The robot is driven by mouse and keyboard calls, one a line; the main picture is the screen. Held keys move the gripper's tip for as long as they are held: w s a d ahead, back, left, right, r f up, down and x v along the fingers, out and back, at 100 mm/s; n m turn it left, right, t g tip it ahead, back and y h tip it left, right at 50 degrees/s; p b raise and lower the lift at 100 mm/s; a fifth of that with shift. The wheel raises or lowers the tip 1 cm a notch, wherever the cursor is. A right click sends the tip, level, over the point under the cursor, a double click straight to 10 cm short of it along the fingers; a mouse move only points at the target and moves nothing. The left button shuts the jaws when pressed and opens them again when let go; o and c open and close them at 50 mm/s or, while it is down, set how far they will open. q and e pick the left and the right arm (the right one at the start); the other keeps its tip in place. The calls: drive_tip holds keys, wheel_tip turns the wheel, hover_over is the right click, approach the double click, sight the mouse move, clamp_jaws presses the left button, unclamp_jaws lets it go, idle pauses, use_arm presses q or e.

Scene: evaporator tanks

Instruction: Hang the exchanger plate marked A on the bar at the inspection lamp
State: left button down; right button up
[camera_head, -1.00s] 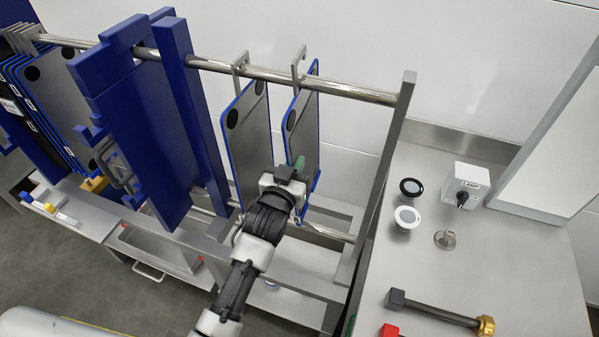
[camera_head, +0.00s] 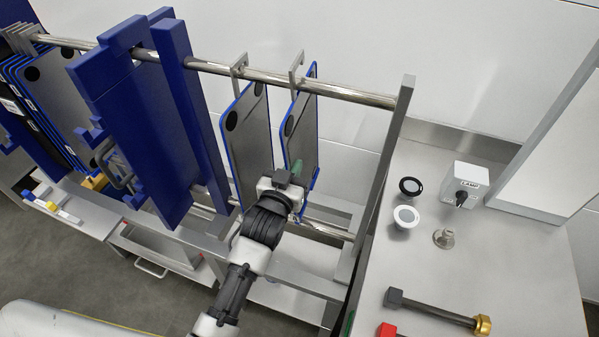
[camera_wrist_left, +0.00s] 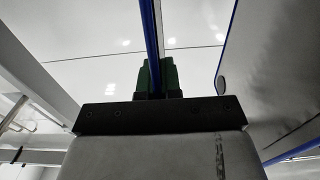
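Two grey exchanger plates with blue edges hang by hooks from the upper steel bar, to the right of the blue frame plates. My left gripper (camera_head: 291,176) is at the near edge of the right-hand plate (camera_head: 301,122). In the left wrist view its dark green fingers (camera_wrist_left: 155,76) stand on both sides of a thin blue-edged plate (camera_wrist_left: 153,30), closed on it. The other plate (camera_head: 248,130) hangs to the left, clear of the fingers. I cannot read a letter A on either plate. A box labelled LAMP (camera_head: 466,184) with a black knob stands on the right bench. My right gripper is not in view.
The upper bar (camera_head: 350,93) ends at a grey upright post (camera_head: 385,165). The bench (camera_head: 455,275) holds two round discs, a small metal fitting and a long tool. A white panel (camera_head: 550,150) stands behind. More plates are packed at far left.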

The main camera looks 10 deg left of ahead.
use_arm(q)
drive_tip(key=shift+s+a+r+p, duration=0.2)
drive_tip(key=shift+s+p, duration=0.2)
drive_tip(key=shift+s, duration=0.55)
drive_tip(key=shift+s+a+r+p, duration=0.15)
drive_tip(key=shift+s+p, duration=0.25)
drive_tip(key=shift+s, duration=0.5)
drive_tip(key=shift+s+a+r+p, duration=0.15)
drive_tip(key=shift+s+p, duration=0.25)
drive_tip(key=shift+s, duration=0.55)
drive_tip(key=shift+s+f, duration=0.1)
drive_tip(key=s+a+p, duration=0.3)
drive_tip(key=s+p, duration=0.1)
drive_tip(key=s, duration=1.1)
drive_tip(key=shift+s+f+p, duration=0.15)
drive_tip(key=shift+s+p, duration=0.15)
drive_tip(key=shift+s, duration=0.1)
drive_tip(key=shift+a, duration=0.1)
